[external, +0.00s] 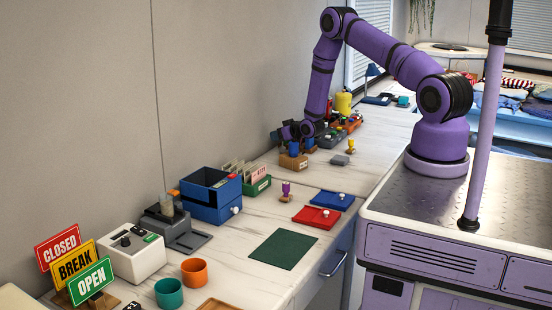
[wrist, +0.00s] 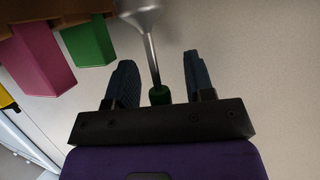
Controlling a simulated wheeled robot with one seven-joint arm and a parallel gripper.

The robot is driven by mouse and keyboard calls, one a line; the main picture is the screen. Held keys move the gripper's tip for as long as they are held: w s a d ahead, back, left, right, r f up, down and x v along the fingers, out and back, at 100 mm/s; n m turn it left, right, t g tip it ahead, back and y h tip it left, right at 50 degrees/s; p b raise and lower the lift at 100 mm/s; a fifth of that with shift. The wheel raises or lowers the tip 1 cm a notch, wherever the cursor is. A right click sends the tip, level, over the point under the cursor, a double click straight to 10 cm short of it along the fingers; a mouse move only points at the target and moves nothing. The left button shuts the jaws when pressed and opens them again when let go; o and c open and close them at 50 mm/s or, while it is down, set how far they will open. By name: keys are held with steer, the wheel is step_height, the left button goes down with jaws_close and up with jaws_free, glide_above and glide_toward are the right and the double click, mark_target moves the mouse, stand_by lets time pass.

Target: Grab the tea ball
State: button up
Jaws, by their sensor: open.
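In the wrist view, a metal piece with a thin stem and a dark green end, which looks like the tea ball (wrist: 152,50), runs down from the top edge. Its upper part is cut off by the frame. My gripper (wrist: 157,62) is open, with one dark finger on each side of the stem. The green end lies close to the gripper's palm, and gaps show between the stem and both fingers. In the external view my gripper (external: 291,131) is over the wooden block (external: 293,162) by the wall; the tea ball cannot be made out there.
A pink block (wrist: 38,52) and a green block (wrist: 90,42) sit left of the fingers in the wrist view. The green mat (external: 283,249) is bare.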

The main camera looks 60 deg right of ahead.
jaws_close()
